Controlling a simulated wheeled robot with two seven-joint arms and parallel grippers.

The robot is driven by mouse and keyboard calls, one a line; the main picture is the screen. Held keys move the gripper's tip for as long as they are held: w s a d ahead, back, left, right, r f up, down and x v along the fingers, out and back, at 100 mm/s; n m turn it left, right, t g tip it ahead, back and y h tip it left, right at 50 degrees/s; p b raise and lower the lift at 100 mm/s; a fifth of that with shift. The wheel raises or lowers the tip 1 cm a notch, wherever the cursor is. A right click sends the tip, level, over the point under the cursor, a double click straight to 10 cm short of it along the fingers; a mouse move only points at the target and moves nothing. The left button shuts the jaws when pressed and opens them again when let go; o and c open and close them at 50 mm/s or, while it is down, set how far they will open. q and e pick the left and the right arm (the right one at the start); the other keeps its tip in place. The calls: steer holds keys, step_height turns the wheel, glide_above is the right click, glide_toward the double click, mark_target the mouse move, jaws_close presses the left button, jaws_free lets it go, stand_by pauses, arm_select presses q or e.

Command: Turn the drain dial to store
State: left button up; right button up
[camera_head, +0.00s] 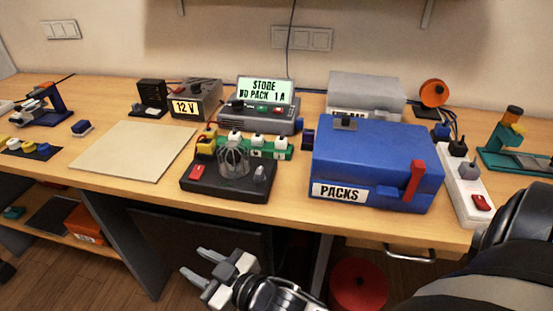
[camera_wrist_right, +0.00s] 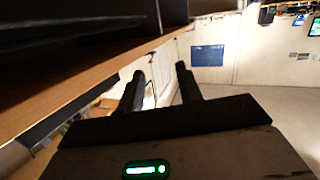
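A grey charger-like box (camera_head: 262,122) stands at the back middle of the bench, with a lit green display (camera_head: 265,91) reading "STORE NO PACK 1A". Small controls sit on its front, too small to read. In front of it, a black base (camera_head: 225,188) carries a wire cage (camera_head: 233,160), a red switch (camera_head: 197,172) and a grey knob (camera_head: 260,174). I cannot tell which control is the drain dial. My right gripper (camera_head: 192,262) is open and empty, in front of and below the bench edge; its fingers also show apart in the right wrist view (camera_wrist_right: 161,88). My left gripper is out of view.
A blue PACKS box (camera_head: 375,150) stands right of the black base, with a power strip (camera_head: 465,190) beyond it. A 12 V box (camera_head: 196,98) is at the back left. A bare beige mat (camera_head: 135,150) lies left. A drawer handle (camera_head: 410,256) juts below the bench edge.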

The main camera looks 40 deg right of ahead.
steer(key=w+a+r+n+y+b, duration=0.1)
steer(key=w+a+r+n+y, duration=0.25)
steer(key=r+y, duration=0.2)
steer(key=w+a+r+n+y+b, duration=0.1)
steer(key=w+a+r+n+y, duration=0.1)
steer(key=a+r+n+y, duration=0.3)
step_height(320, 180, up, 15)
steer(key=n+g+h+b, duration=0.8)
steer(key=n+g+h, duration=0.4)
steer(key=g+h, duration=0.4)
glide_above(259, 171)
steer(key=t, duration=0.1)
steer(key=shift+h, duration=0.25)
step_height(259, 171, down, 16)
steer(key=shift+r+b, duration=0.2)
steer(key=shift+b, duration=0.6)
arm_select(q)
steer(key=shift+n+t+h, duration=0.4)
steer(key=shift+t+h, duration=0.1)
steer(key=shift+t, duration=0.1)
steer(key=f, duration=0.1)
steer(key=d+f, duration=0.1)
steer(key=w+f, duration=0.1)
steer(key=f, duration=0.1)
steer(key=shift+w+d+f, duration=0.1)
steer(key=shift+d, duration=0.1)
